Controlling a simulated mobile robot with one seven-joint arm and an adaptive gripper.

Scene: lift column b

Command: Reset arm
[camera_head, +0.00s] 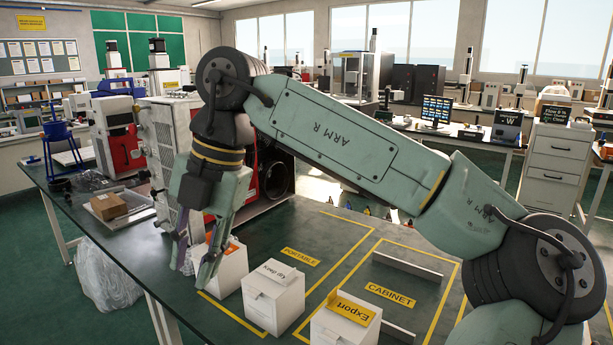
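My arm arches across the middle of the picture from the lower right. My gripper (194,268) hangs down at its left end, over the table (130,245). Its two fingers are apart, and I see nothing held between them. The right finger overlaps a white box (234,266) with an orange top, which is partly hidden. I cannot tell whether the finger touches the box.
Yellow-outlined areas carry PORTABLE (300,256) and CABINET (390,294) labels. A cardboard box (108,206) sits at left; a red-and-white machine stands behind the gripper.

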